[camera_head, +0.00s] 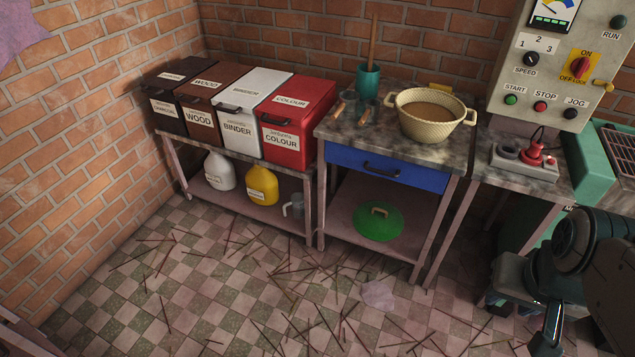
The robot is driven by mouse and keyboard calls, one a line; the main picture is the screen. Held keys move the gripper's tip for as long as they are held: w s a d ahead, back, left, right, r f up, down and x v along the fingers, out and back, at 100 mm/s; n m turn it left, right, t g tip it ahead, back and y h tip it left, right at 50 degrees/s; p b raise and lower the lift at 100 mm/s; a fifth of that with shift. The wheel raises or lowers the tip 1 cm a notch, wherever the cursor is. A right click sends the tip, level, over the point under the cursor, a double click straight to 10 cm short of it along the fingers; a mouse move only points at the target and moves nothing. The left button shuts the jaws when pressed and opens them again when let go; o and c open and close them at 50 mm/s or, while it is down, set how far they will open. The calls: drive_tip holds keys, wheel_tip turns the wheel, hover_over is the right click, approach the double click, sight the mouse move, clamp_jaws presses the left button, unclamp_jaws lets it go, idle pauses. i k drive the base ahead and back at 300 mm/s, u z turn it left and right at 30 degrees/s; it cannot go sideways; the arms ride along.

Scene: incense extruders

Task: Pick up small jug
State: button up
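A small grey jug (295,206) stands on the low shelf under the coloured bins, at the shelf's right end, just right of a yellow jug. Its handle appears to be on the left side. My dark arm shows at the lower right edge of the view, well away from the jug, with the blue-fronted table between them. I cannot make out my gripper's fingertips there, nor whether they are open or shut. Nothing touches the jug except the shelf it stands on.
A white jug (219,171) and the yellow jug (262,185) share the low shelf (240,205). Bins, including a red one (300,92), stand above. A green lid (379,221) lies under the blue-drawer table (385,168).

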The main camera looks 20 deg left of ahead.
sight(294, 208)
drive_tip(key=u, duration=0.55)
drive_tip(key=i, duration=0.5)
drive_tip(key=u, duration=1.05)
drive_tip(key=i, duration=1.4)
drive_tip(key=z, duration=0.4)
